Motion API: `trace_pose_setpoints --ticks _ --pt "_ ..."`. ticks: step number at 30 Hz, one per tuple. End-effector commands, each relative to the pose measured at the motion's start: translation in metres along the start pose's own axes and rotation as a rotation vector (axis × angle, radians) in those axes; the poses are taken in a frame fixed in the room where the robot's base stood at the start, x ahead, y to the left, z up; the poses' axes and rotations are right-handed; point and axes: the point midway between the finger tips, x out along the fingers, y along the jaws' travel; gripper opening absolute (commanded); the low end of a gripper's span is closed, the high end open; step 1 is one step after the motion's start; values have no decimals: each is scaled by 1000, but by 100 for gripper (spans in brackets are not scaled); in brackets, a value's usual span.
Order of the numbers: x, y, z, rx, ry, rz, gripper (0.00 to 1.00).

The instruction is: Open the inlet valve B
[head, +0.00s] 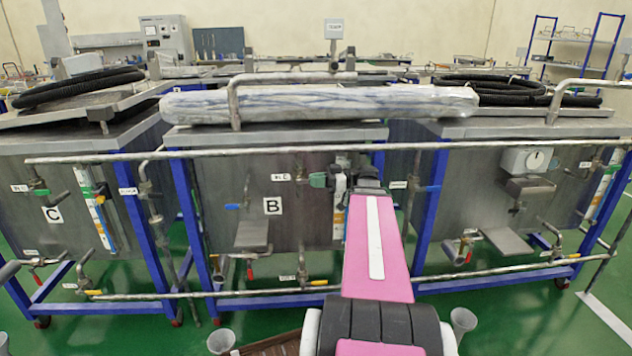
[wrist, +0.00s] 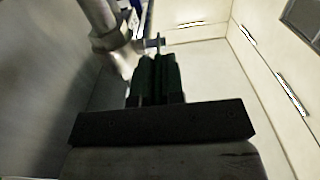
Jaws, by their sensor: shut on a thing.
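Tank B (head: 225,190) stands in the middle of the head view, with a white "B" plate on its front. The inlet valve B handle (head: 318,180) is green and sits at the tank's upper right, beside a small label (head: 280,177). My gripper (head: 334,181) is at this handle and shut on it; my pink arm comes up from below. In the wrist view a dark green shape (wrist: 157,80) stands at the jaws, against a metal pipe and valve body (wrist: 108,38). The jaws hide much of the handle, so its exact angle is unclear.
A long horizontal pipe (head: 250,154) runs across the tank fronts just above the valve. Tank C (head: 75,205) stands to the left and another tank (head: 470,190) to the right. Lower valves with red and yellow handles sit near a low pipe (head: 200,295). Green floor lies below.

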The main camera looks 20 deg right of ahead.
Motion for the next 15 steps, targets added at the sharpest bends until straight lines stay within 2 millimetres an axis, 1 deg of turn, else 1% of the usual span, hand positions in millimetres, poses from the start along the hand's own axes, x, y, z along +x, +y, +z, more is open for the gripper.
trace_pose_setpoints --ticks 15 --pt "2 0 -13 -1 -247 0 0"
